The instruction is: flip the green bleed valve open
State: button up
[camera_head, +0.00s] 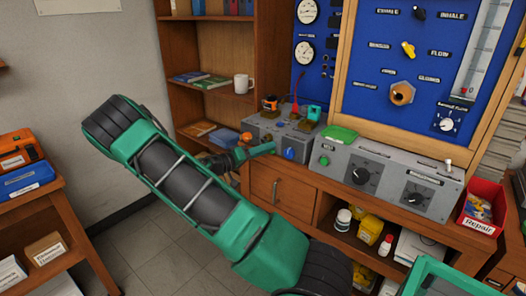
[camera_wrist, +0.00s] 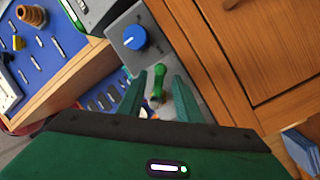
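The green bleed valve (camera_wrist: 159,82) shows in the wrist view as a small green lever on a grey panel, between my two fingers. My gripper (camera_wrist: 160,76) is open, with one teal finger on each side of the lever; I cannot tell whether either finger touches it. A blue knob (camera_wrist: 130,38) sits on the same panel, just beyond the fingertips. In the head view my gripper (camera_head: 270,149) is at the front left of the grey box (camera_head: 265,128), left of its blue knob (camera_head: 289,153). The valve is hidden there behind my gripper.
A long grey control box (camera_head: 388,170) with black dials stands right of the valve box. A wooden drawer front (camera_head: 278,192) lies below. A blue gauge panel (camera_head: 405,55) rises behind. A red bin (camera_head: 482,207) stands far right.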

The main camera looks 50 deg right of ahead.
grip_shut()
jog(key=shift+s+r+n, duration=0.1)
jog(key=shift+n, duration=0.7)
grip_release()
jog(key=v, duration=1.1)
jog(key=shift+f, duration=0.25)
jog(key=shift+d, duration=0.2)
